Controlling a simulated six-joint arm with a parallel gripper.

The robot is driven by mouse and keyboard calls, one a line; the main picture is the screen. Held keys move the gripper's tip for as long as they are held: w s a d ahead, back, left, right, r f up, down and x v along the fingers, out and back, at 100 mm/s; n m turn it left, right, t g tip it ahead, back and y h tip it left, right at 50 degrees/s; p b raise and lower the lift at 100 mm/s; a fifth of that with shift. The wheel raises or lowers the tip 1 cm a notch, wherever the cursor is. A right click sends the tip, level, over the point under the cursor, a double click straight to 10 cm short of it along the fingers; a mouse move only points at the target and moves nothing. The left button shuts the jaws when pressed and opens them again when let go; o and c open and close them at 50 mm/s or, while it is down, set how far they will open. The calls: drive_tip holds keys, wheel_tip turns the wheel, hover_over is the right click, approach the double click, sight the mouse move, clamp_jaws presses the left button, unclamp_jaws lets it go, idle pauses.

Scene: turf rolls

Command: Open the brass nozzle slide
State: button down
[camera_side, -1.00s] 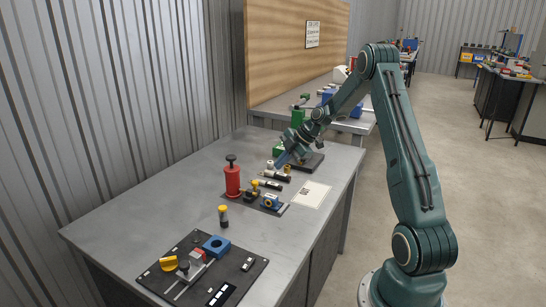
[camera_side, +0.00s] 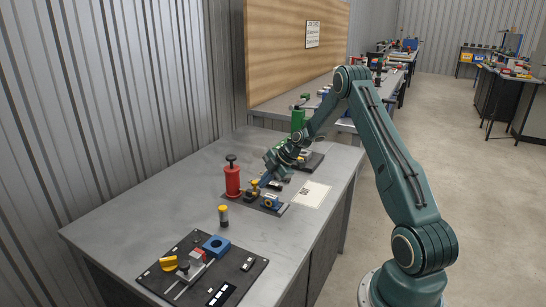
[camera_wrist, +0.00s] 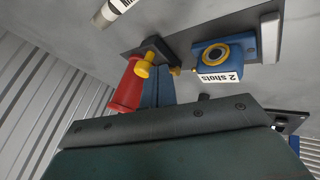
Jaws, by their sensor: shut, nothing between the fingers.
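The brass-yellow piece (camera_side: 254,185), which I take for the nozzle slide, is on a dark fitting beside the red canister (camera_side: 232,178). In the wrist view, a yellow knob and stem (camera_wrist: 142,68) show against a black block, with the red canister (camera_wrist: 130,90) beside them. My gripper (camera_side: 264,182) has blue fingers, shut and empty, pointing down close to the brass piece. In the wrist view the fingers (camera_wrist: 158,84) are together just beside the yellow stem; I cannot tell whether they touch it. The slide's position is too small to read.
A blue block with a yellow ring (camera_side: 271,202) stands on the same dark plate, labelled "2 shots" in the wrist view (camera_wrist: 222,58). A white sheet (camera_side: 312,194) lies right. Bare table lies between.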

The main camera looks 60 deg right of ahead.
idle(0.3)
drive_tip(key=shift+w+d, duration=0.1)
drive_tip(key=shift+w, duration=0.55)
drive_tip(key=v, duration=1)
drive_tip(key=r+m+g+h, duration=0.2)
drive_tip(key=m+g, duration=0.1)
drive_tip(key=m, duration=0.8)
hover_over(256, 182)
drive_tip(key=shift+d+f, duration=0.1)
drive_tip(key=shift+f, duration=0.15)
